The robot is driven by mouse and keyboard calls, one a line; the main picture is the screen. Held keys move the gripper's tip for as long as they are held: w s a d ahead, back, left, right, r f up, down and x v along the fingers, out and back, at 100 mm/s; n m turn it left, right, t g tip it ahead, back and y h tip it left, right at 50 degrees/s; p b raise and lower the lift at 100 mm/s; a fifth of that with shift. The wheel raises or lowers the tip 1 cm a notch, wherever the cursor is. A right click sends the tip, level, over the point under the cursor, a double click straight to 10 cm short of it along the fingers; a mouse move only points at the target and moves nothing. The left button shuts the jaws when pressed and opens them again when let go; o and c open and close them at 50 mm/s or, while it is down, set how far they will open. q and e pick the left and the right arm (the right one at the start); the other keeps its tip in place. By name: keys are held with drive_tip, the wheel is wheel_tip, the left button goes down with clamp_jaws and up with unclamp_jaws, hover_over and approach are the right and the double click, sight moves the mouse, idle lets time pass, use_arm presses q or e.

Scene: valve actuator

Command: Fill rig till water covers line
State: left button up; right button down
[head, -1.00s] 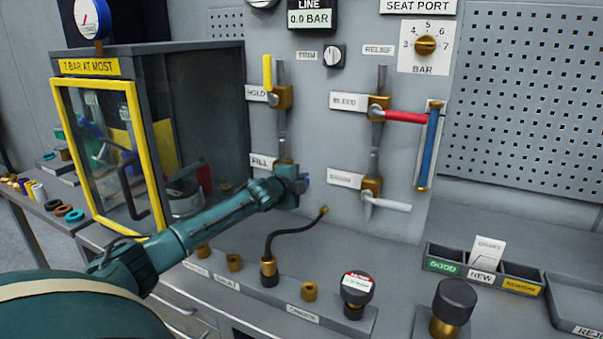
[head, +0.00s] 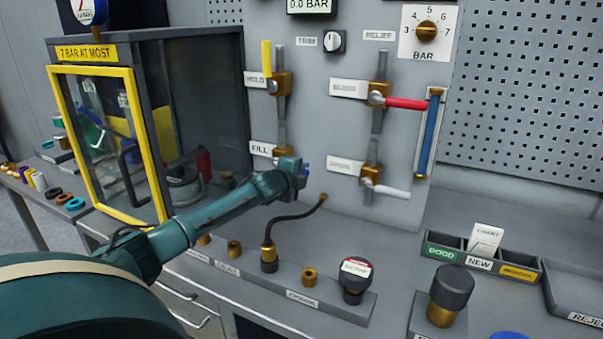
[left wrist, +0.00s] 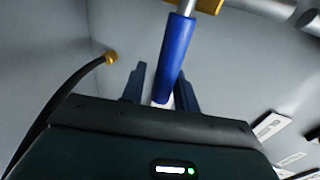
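The FILL label (head: 260,148) marks a valve on the grey panel (head: 330,215). My left gripper (head: 303,170) is in front of that valve, hiding most of its handle. In the left wrist view, a blue lever handle (left wrist: 174,52) runs down from a brass fitting and its pale end lies between my two fingers (left wrist: 160,85). A gap shows beside the left finger, so the fingers look open around the handle. A blue vertical tube (head: 430,138) is at the panel's right; no line on it is readable. My right gripper is not in view.
Yellow-handled HOLD (head: 267,60), red-handled (head: 405,103) and white-handled (head: 392,190) valves are nearby on the panel. A black hose (head: 290,217) curves below my gripper. A yellow-framed cabinet (head: 140,140) stands left. Labelled trays (head: 440,267) are at right.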

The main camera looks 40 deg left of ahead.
use_arm(q)
drive_tip(key=shift+o, duration=0.8)
drive_tip(key=shift+r, duration=0.1)
drive_tip(key=shift+s, duration=0.1)
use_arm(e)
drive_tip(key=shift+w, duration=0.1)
use_arm(q)
drive_tip(key=shift+s, duration=0.35)
drive_tip(key=b+v, duration=0.2)
drive_tip(key=v, duration=1)
drive_tip(key=shift+b, duration=0.35)
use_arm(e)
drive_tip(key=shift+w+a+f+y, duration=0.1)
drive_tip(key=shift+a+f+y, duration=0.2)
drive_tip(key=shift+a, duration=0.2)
use_arm(q)
drive_tip(key=shift+d+r, duration=0.15)
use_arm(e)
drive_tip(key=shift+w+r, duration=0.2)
use_arm(q)
drive_tip(key=shift+s, duration=0.1)
